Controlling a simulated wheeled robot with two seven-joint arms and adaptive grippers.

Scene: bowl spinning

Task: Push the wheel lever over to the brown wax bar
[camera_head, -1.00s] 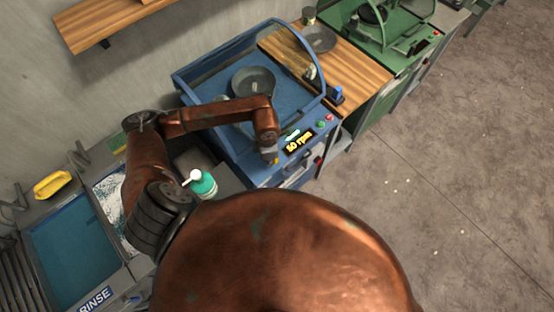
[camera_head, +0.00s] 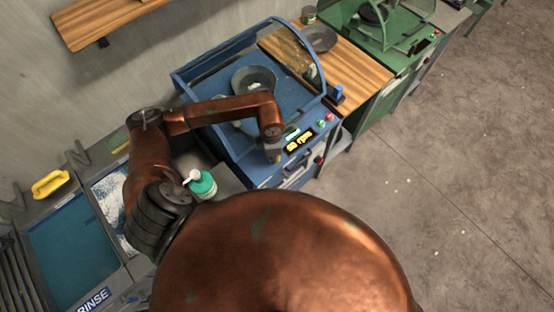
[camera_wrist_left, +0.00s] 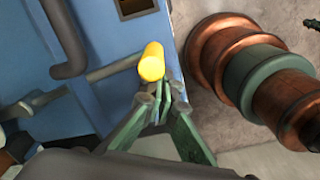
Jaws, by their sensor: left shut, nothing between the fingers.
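My left gripper (camera_head: 273,158) is at the front of the blue machine (camera_head: 237,148), just left of its lit rpm display. In the left wrist view its fingers (camera_wrist_left: 165,98) are shut and empty, close to a yellow cylindrical knob (camera_wrist_left: 151,62) that looks like the lever's handle. A grey rod (camera_wrist_left: 112,71) runs up to the knob. I cannot tell whether the fingers touch the knob. A dark grey bowl (camera_head: 253,80) sits inside the machine. I cannot make out the brown wax bar for sure. My right gripper is not in view.
A teal bottle with a white top (camera_head: 203,185) stands left of the machine. A rinse basin (camera_head: 75,255) is further left. A wooden table (camera_head: 355,75) and a green machine (camera_head: 395,50) stand to the right. The floor (camera_head: 470,130) at right is clear.

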